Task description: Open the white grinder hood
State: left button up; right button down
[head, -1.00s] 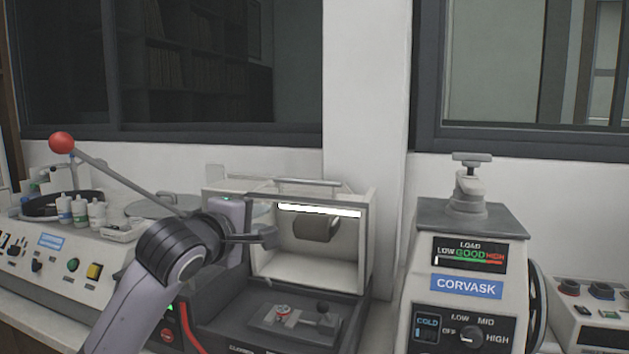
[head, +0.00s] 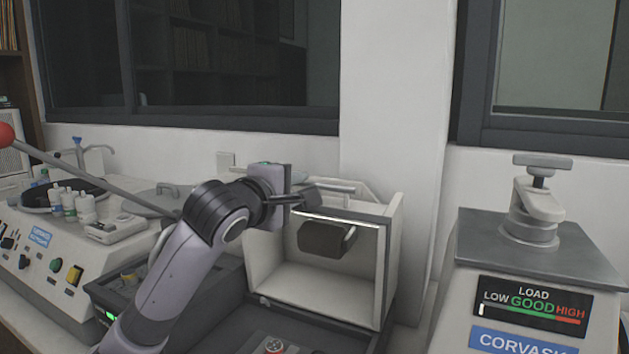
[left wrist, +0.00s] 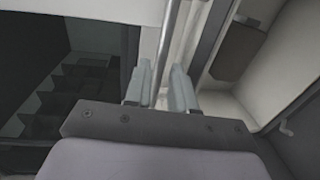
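The white grinder hood (head: 391,270) stands with its front open toward me, and its pale interior shows. A metal bar handle (head: 335,188) runs along its top. My left gripper (head: 308,200) is at the hood's upper front edge, near the left end of that handle. In the left wrist view, the gripper's two fingers (left wrist: 157,88) are apart, with a slim metal bar (left wrist: 166,45) running between them. I cannot tell whether the fingers touch the bar. My right gripper is not in view.
A dark cylinder (head: 324,240) hangs inside the hood. A red-marked round piece (head: 273,345) lies below in front. A grey-topped CORVASK machine (head: 535,262) stands right. A white control panel with bottles (head: 85,207) and a long lever (head: 90,178) are left.

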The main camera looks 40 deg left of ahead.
aim_at(304, 184)
pick_arm(q)
jog(key=shift+p+x, duration=0.35)
jog(key=shift+x, duration=2.7)
grip_shut()
